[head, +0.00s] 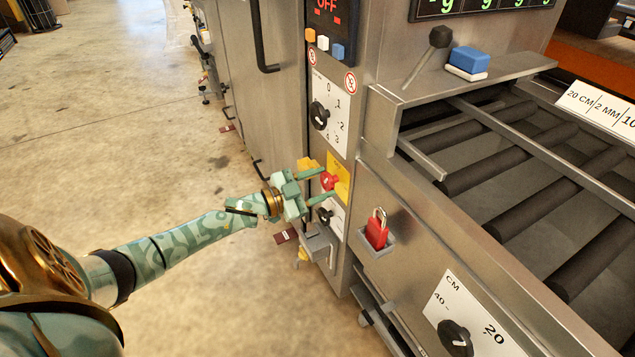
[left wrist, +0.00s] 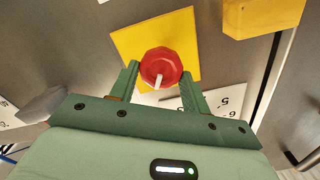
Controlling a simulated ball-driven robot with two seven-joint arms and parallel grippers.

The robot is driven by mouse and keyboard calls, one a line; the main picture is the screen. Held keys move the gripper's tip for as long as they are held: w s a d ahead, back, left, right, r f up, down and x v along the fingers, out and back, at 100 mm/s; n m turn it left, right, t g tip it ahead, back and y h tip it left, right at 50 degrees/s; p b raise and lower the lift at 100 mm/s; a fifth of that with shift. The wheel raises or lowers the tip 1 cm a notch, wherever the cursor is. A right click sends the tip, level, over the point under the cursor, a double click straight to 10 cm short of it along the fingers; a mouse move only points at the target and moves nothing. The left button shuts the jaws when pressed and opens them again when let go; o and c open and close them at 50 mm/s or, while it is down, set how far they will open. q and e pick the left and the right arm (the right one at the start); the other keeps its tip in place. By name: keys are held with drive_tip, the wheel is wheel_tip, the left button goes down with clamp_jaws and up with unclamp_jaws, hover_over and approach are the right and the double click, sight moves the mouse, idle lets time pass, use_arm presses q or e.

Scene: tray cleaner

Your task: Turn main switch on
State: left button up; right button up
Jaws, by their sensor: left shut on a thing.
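The main switch is a red rotary knob (head: 328,181) on a yellow plate (head: 342,183) on the side of the steel machine. In the left wrist view the red knob (left wrist: 161,66) sits in the middle of its yellow plate (left wrist: 184,24), with a white mark on its lower part. My left gripper (head: 322,186) is at the knob, with one green finger on each side of it. It is shut on the knob, which also shows between the fingertips in the left wrist view (left wrist: 160,80). My right gripper is in neither view.
A black dial (head: 319,115) on a white scale is above, and a smaller black knob (head: 326,216) is below. A red padlock (head: 377,230) sits in a grey holder at right. A display (head: 327,14) reads OFF. Open floor (head: 120,130) lies at left.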

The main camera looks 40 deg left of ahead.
use_arm(q)
drive_tip(key=m, duration=0.3)
drive_tip(key=shift+f+m, duration=0.1)
drive_tip(key=shift+m, duration=0.3)
drive_tip(key=m, duration=0.3)
drive_tip(key=shift+s+d+f, duration=0.1)
drive_tip(key=shift+f, duration=0.05)
drive_tip(key=shift+m, duration=1.1)
drive_tip(key=shift+f+m+b, duration=0.1)
drive_tip(key=shift+m+b, duration=0.35)
drive_tip(key=shift+m, duration=1.05)
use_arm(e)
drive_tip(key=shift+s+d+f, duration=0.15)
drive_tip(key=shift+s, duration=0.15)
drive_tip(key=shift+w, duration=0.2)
use_arm(q)
drive_tip(key=o, duration=1)
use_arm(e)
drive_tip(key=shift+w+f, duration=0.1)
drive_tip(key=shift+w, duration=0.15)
